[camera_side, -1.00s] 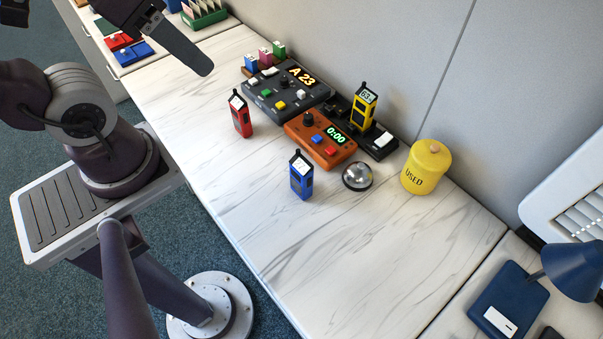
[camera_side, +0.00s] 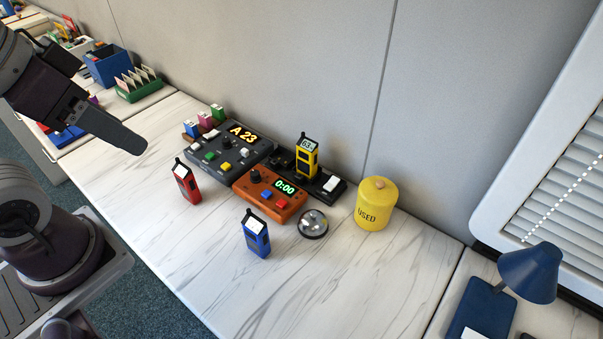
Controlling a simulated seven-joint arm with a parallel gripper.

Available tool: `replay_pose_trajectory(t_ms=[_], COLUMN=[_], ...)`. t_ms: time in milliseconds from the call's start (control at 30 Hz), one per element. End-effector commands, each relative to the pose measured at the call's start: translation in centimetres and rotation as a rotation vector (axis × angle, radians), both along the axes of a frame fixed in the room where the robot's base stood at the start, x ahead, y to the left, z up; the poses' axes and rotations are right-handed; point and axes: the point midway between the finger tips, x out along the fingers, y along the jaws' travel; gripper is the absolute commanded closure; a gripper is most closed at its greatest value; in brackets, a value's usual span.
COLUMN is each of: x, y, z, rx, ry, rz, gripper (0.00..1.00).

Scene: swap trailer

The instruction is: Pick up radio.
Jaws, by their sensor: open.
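Three hand-held radios stand upright on the white marbled table. The red radio (camera_side: 187,181) is at the left, the blue radio (camera_side: 256,234) nearer the front. The yellow radio (camera_side: 307,157) stands at the back on a black base (camera_side: 329,184) with a white button. My gripper (camera_side: 130,141) is open and empty at the upper left, above the table and left of the red radio. Only one long dark finger shows clearly; the other is hidden.
A grey console (camera_side: 225,158) reading "A 23" and an orange timer (camera_side: 270,195) sit between the radios. A glass dome (camera_side: 313,223) and a yellow "USED" canister (camera_side: 376,204) stand right. A blue lamp (camera_side: 530,272) is far right. The front of the table is clear.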

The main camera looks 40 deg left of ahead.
Motion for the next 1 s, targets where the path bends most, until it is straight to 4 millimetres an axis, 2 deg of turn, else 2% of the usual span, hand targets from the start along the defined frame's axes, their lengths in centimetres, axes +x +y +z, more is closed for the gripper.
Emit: replay_pose_trajectory(t_ms=[100, 133, 367, 467, 533, 667, 767, 800, 900, 1000], x=[0.0, 0.0, 0.0, 1.1, 3.2, 8.3, 11.5, 12.4, 13.4, 13.4], y=[0.0, 0.0, 0.0, 0.3, 0.5, 0.1, -1.5, -2.4, -4.9, -6.8], z=[0.0, 0.0, 0.0, -0.5, -1.6, -5.8, -10.7, -12.9, -17.9, -21.5], rx=[0.0, 0.0, 0.002, 0.06, 0.16, 0.36, 0.441, 0.454, 0.444, 0.413], ry=[0.0, 0.0, 0.001, 0.038, 0.103, 0.254, 0.343, 0.368, 0.396, 0.395], rz=[0.0, 0.0, -0.001, -0.053, -0.163, -0.517, -0.839, -0.966, -1.244, -1.43], gripper=[0.51, 0.47, 0.47, 0.47, 0.47, 0.47, 0.47, 0.47, 0.47, 0.47])
